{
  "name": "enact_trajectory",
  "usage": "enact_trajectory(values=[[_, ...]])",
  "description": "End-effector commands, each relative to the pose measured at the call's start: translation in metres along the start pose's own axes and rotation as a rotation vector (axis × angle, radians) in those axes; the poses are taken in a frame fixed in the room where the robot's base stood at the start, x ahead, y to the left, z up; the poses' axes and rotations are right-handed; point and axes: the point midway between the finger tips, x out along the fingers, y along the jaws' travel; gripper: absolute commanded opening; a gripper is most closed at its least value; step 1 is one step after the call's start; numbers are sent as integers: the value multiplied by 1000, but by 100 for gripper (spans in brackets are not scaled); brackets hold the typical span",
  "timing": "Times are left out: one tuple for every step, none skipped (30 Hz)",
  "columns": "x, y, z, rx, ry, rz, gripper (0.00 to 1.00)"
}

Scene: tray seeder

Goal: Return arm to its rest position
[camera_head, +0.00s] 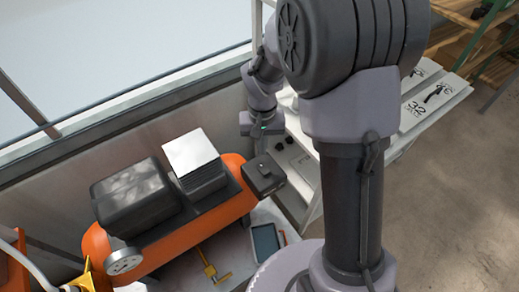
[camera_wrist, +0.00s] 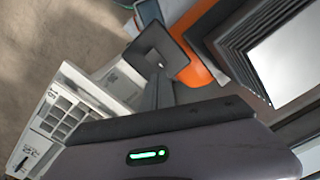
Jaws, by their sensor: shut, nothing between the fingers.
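My gripper (camera_head: 262,146) hangs below my wrist at the upper middle of the head view, just above the dark box (camera_head: 263,174) at the right end of an orange compressor (camera_head: 97,243). In the wrist view the gripper (camera_wrist: 156,88) points up the picture from the housing with a green light. Its fingers look shut and empty. The dark box (camera_wrist: 158,48) shows beyond them. My arm is folded high in the head view and hides part of the scene.
The orange compressor carries a dark motor cover (camera_head: 130,197) and a finned block with a pale top (camera_head: 190,150). A white rack with number labels (camera_head: 430,100) stands behind my arm. A window wall (camera_head: 60,170) runs behind the compressor. Bare floor (camera_head: 460,200) lies right.

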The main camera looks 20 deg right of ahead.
Motion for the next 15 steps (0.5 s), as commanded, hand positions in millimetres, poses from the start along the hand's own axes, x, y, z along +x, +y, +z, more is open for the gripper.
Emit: enact_trajectory(values=[[0,0,0,0,0,0,0],[0,0,0,0,0,0,0],[-1,0,0,1,2,-1,0],[-5,0,1,4,9,-4,0],[-11,0,4,8,20,-10,0],[-26,-1,8,19,46,-22,0],[-40,-1,15,29,70,-35,0],[-56,-1,24,42,100,-52,0],[-78,-1,40,61,143,-79,0],[-93,-1,54,75,176,-101,0],[-106,0,70,89,209,-123,0],[-120,0,91,106,249,-153,0],[-128,0,106,117,278,-176,0],[-134,1,121,126,307,-197,0],[-140,1,139,138,340,-225,0]])
